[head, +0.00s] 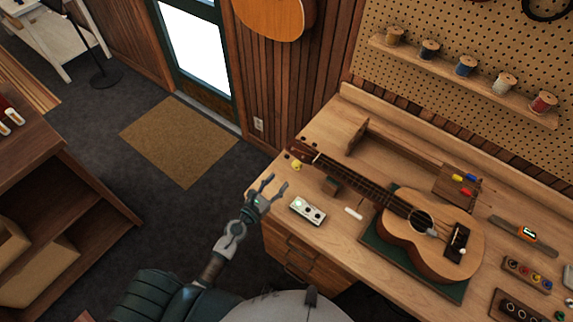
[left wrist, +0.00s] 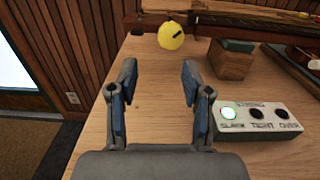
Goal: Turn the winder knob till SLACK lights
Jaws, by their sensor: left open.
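The yellow winder knob (head: 296,166) is at the ukulele's headstock end, near the bench's left edge. It shows in the left wrist view (left wrist: 171,36) as a round yellow piece with a dark mark. The small pale indicator box (head: 307,210) lies on the bench in front of the neck. My right gripper is out of view.
The ukulele (head: 399,208) lies on a green mat (head: 375,245), its neck over a wooden block (left wrist: 231,61). A white stick (head: 353,213) lies beside the box. Spools stand on a pegboard shelf (head: 456,78). The bench is bare under my left gripper.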

